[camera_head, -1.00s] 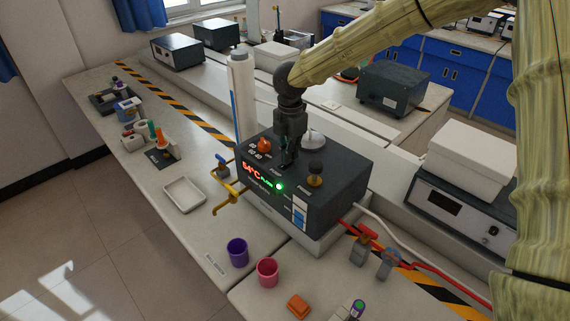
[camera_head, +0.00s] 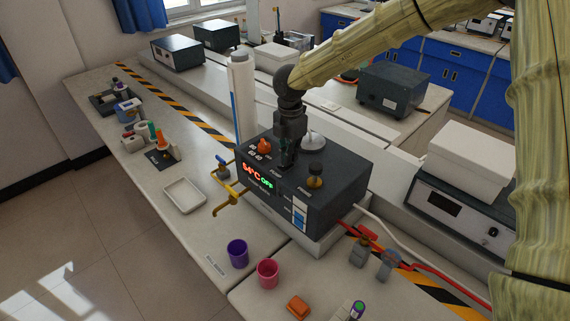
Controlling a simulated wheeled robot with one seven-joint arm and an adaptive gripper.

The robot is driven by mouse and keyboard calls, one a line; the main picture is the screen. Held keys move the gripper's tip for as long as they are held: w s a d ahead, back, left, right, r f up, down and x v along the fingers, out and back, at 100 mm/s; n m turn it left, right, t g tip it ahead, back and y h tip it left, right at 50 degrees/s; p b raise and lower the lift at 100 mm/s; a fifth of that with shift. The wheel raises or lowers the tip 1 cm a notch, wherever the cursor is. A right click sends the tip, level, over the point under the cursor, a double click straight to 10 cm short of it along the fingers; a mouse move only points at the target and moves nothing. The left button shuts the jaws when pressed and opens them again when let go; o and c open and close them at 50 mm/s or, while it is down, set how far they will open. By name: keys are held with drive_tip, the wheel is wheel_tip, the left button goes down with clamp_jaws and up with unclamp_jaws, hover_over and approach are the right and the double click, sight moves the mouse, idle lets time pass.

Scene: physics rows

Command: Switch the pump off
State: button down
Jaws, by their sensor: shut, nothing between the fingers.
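The pump control box (camera_head: 330,200) is a dark grey box on the bench, in the middle of the head view. Its front display (camera_head: 262,180) shows a red temperature reading ending in "4°C" and green text that reads "OFF". My gripper (camera_head: 286,164) points down, shut and empty, with its tips at the box's top panel. The tips hide the part of the panel under them, so I cannot tell whether they touch it. An orange knob (camera_head: 264,146) is left of the gripper and a black knob on a brass base (camera_head: 315,176) is to its right.
A brass tap (camera_head: 229,199) sticks out at the box's left. Purple (camera_head: 237,252) and pink (camera_head: 268,272) cups stand in front. A white cylinder (camera_head: 242,95) stands behind left. Red and grey valves (camera_head: 364,248) and hoses lie to the right.

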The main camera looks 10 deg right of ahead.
drive_tip(key=shift+r+p, duration=2.2)
drive_tip(key=shift+r, duration=1.1)
